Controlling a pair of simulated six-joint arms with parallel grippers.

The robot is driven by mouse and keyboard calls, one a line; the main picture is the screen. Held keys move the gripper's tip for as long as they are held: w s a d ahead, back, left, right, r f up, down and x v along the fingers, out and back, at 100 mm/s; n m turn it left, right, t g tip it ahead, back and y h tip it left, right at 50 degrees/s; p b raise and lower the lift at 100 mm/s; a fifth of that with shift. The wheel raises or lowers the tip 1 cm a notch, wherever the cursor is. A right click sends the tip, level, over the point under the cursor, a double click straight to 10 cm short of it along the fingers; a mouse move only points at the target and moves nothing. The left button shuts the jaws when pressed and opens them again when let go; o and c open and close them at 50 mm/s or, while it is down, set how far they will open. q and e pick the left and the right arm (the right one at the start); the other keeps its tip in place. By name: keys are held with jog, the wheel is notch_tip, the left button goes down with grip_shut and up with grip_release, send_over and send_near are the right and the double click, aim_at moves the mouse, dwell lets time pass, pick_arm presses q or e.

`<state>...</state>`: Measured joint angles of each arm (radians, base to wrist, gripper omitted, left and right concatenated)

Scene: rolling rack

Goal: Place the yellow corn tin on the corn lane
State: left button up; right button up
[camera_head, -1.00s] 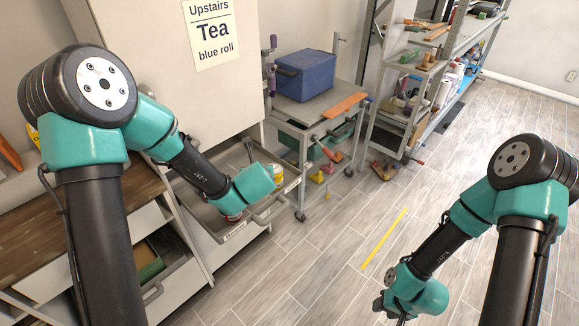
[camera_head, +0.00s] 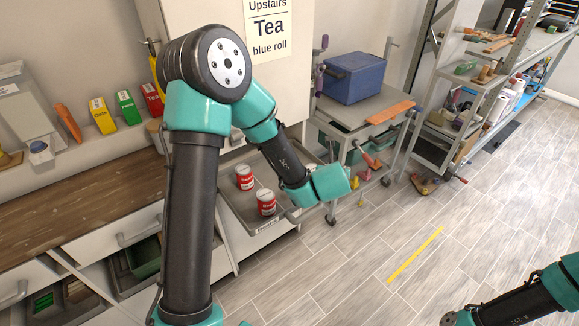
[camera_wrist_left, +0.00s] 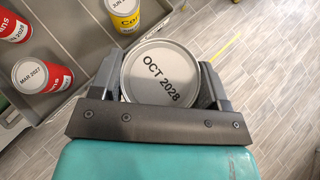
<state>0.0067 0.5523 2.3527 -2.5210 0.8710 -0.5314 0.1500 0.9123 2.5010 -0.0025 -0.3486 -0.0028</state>
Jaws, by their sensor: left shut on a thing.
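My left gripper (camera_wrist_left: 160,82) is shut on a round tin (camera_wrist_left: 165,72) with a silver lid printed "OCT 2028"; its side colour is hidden. In the head view the teal left wrist (camera_head: 328,184) is at the right edge of the grey tray, and the fingers and held tin cannot be seen. A yellow corn tin (camera_wrist_left: 127,14) stands in the tray in the left wrist view. The yellow corn card (camera_head: 103,115) is on the ledge at left, beside a green card (camera_head: 128,107) and a red card (camera_head: 153,99). My right gripper (camera_head: 449,319) is at the bottom edge, its fingers unclear.
Red tins (camera_head: 244,178) (camera_head: 266,202) stand in the tray (camera_head: 236,207). A wooden counter (camera_head: 65,212) runs along the left below the ledge. A trolley with a blue box (camera_head: 354,78) is behind. The floor at right is clear around a yellow strip (camera_head: 415,255).

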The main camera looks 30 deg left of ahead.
pick_arm(q)
jog(key=w+a+f+n+g+y, duration=0.2)
jog(key=a+f+n+g+y, duration=0.1)
jog(key=a, duration=0.6)
jog(key=w+a+f+n+g+y, duration=0.2)
jog(key=a+f+n, duration=0.4)
jog(key=a, duration=0.3)
jog(key=shift+w+n+g+y, duration=0.3)
jog(key=shift+w+g+y, duration=0.15)
jog(key=shift+y, duration=0.25)
jog(key=shift+a+f, duration=0.1)
jog(key=w+a+f, duration=0.1)
jog(key=w+a, duration=0.7)
jog(key=w, duration=0.5)
jog(key=shift+w+a+f, duration=0.2)
jog(key=shift+w, duration=0.15)
jog(key=shift+f, duration=1.75)
jog(key=shift+f, duration=0.15)
